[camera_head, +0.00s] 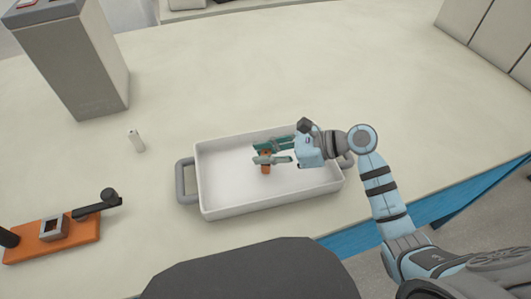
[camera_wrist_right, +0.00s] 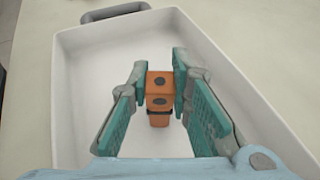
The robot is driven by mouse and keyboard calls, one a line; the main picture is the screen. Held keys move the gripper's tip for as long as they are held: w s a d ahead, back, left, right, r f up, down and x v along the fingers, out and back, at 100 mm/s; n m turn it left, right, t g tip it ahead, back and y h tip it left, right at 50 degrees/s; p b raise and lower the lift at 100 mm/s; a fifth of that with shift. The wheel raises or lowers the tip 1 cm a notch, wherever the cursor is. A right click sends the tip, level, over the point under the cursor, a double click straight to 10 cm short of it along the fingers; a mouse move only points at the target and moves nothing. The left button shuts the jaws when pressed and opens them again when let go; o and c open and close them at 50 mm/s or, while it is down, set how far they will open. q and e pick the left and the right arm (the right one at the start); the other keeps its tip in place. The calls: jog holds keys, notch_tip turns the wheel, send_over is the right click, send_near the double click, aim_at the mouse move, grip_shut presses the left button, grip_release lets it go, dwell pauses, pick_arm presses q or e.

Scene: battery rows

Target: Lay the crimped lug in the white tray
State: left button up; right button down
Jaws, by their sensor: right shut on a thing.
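The crimped lug (camera_head: 265,168) is a small orange piece between the fingertips of my right gripper (camera_head: 268,154). In the right wrist view the lug (camera_wrist_right: 159,92) shows an orange block with dark round spots and a dark band. My right gripper (camera_wrist_right: 160,90) is shut on it there. Both are over the inside of the white tray (camera_head: 208,192), whose wall also shows in the right wrist view (camera_wrist_right: 225,65). I cannot tell whether the lug touches the tray floor. My left gripper is not in view.
An orange crimping stand (camera_head: 80,233) with a dark lever lies at the left. A small white cylinder (camera_head: 136,141) stands left of the tray. A tall grey battery box (camera_head: 75,65) is at the back left. The table behind and right of the tray is clear.

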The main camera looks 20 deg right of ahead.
jog(key=shift+f, duration=0.1)
jog(key=c, duration=1.5)
grip_release()
jog(key=shift+o, duration=0.2)
jog(key=shift+d+r, duration=0.25)
jog(key=v, duration=1.1)
jog(key=shift+s+d+r, duration=0.15)
jog(key=shift+d+r, duration=0.05)
